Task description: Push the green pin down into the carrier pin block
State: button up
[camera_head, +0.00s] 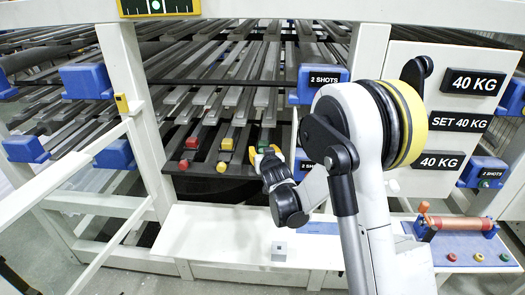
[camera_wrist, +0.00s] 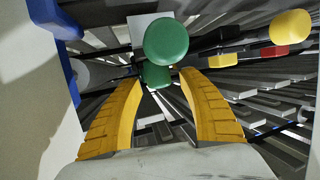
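The green pin (camera_wrist: 166,43) shows a round green head in the wrist view, with a second green part just below it. It lies just beyond my fingertips. In the head view a bit of green (camera_head: 263,146) shows beside the yellow fingers, mostly hidden by them. My gripper (camera_wrist: 160,78) has two curved yellow fingers, apart, with no object clearly held between them. In the head view my gripper (camera_head: 264,154) is at the front end of the dark bars. I cannot tell which part is the carrier pin block, or whether the fingers touch the green pin.
Red pins (camera_head: 192,142) and yellow pins (camera_head: 227,144) stand left of my gripper. A white shelf (camera_head: 215,235) below carries a small pale cube (camera_head: 279,250). A white panel (camera_head: 430,120) stands right. A button panel (camera_head: 470,254) is at lower right. White frame posts flank the bars.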

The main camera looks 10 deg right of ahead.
jog(key=v, duration=1.2)
jog(key=s+r+g, duration=0.1)
jog(key=s+g, duration=0.2)
jog(key=s, duration=1.2)
jog(key=s+r+g+y, duration=0.1)
jog(key=s+g, duration=0.3)
jog(key=s, duration=1.1)
jog(key=shift+s+d+r+n+g, duration=0.2)
jog(key=shift+d+r+n+g, duration=0.15)
jog(key=shift+r, duration=0.3)
